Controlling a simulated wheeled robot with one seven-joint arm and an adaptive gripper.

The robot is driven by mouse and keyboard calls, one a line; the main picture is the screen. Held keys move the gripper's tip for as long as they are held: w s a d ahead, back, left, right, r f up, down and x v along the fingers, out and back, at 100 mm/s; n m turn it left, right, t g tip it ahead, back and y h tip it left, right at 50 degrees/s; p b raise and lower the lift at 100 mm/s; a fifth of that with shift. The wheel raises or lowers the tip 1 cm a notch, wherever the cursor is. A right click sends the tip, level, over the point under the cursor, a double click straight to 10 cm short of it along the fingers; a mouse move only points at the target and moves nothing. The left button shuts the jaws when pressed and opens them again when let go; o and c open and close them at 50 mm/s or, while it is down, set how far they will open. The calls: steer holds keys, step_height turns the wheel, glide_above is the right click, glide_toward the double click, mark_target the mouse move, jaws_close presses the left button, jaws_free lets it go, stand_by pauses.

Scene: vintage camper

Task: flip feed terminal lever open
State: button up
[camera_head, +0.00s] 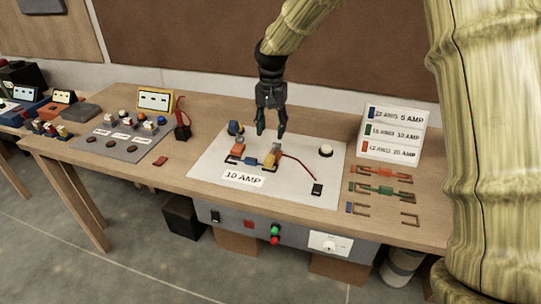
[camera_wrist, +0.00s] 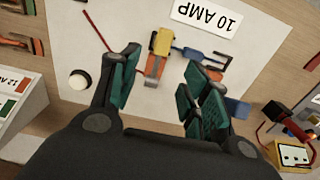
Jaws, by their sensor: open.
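A light panel (camera_head: 213,165) on the bench carries two small terminal blocks. The orange-topped one (camera_head: 238,149) is at left and the yellow-topped one (camera_head: 271,160) at right; a blue piece (camera_head: 251,161) sits between them. A red wire runs from near the yellow one. I cannot tell which is the feed terminal or how its lever stands. In the wrist view the yellow block (camera_wrist: 161,42) and orange block (camera_wrist: 216,60) lie beyond my fingers. My gripper (camera_head: 271,133) is open and empty, pointing down above the blocks, apparently apart from them.
A "10 AMP" label (camera_head: 244,178) lies in front of the blocks. A white knob (camera_head: 326,150) and a black switch (camera_head: 317,189) are at right. A wire-gauge sign (camera_head: 392,134) and colored wire pieces (camera_head: 380,189) lie further right. A grey button panel (camera_head: 126,136) is at left.

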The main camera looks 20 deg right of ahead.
mark_target(270, 156)
step_height(270, 156, down, 10)
steer(key=shift+a+f+p, duration=0.1)
steer(key=shift+f+p, duration=0.1)
steer(key=shift+p, duration=0.95)
jaws_close()
